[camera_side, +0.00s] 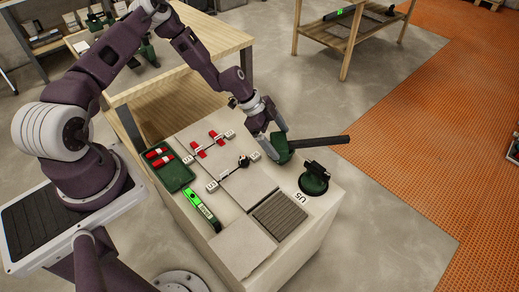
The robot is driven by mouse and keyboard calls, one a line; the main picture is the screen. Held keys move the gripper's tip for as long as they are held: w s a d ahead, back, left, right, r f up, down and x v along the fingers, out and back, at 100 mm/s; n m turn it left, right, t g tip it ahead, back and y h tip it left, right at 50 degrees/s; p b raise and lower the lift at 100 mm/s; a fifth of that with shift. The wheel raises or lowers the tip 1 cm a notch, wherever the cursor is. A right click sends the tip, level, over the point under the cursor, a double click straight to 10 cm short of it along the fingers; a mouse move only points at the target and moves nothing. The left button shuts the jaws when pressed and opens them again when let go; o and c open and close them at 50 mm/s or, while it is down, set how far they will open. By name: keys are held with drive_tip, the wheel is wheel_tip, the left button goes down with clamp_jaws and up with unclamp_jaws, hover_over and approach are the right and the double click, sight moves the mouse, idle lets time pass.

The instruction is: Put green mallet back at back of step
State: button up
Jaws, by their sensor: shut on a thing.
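The green mallet has a dark green head (282,150) and a long black handle (322,142) that points right, out past the bench's right edge. My gripper (281,146) is shut on the mallet at its head end. The fingers cover part of the head. The mallet is over the back right part of the pale bench top (325,205); I cannot tell whether it touches the surface. No step can be clearly made out as a separate thing.
A dark green suction cup (314,182) stands just in front of the mallet. Grey tiles (246,186), a ribbed tile (280,215), red wedges (197,150) with white clips, a green level (200,206) and a green tray (175,178) crowd the bench.

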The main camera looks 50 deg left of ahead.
drive_tip(key=w+a+f+n+t+y, duration=0.1)
drive_tip(key=w+a+n+t+y, duration=0.1)
drive_tip(key=w+a+n+y, duration=0.95)
drive_tip(key=s+a+r+n+g+h, duration=0.1)
drive_tip(key=s+a+n+g, duration=0.3)
drive_tip(key=n, duration=0.9)
drive_tip(key=shift+t, duration=0.4)
drive_tip(key=shift+s+a+f, duration=0.2)
drive_tip(key=shift+f, duration=1.6)
drive_tip(key=shift+s+a+f, duration=0.15)
drive_tip(key=shift+f, duration=1.6)
drive_tip(key=shift+s+a+f, duration=0.2)
drive_tip(key=shift+f, duration=3.05)
drive_tip(key=o, duration=1.7)
drive_tip(key=shift+s, duration=0.1)
